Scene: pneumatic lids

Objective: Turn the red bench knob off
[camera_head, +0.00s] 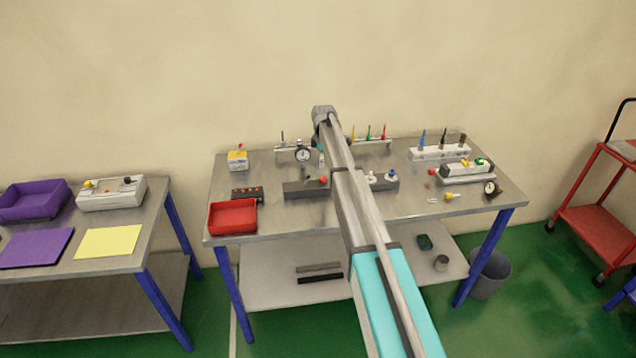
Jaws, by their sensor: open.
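A small red knob (323,180) sits on a long dark grey block (302,189) near the middle of the metal bench (285,213). My arm reaches over the bench from the front. My gripper (321,160) hangs down from the arm's far end, just above and behind the red knob as seen here. It is open and seems empty, apart from the knob. My arm hides part of the gripper and the middle of the block. The knob's turn position is too small to tell.
A round gauge (302,155) stands close to my gripper's left. Pale knobs (391,175), tool racks (440,153) and a clock-like dial (491,188) are at the right.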

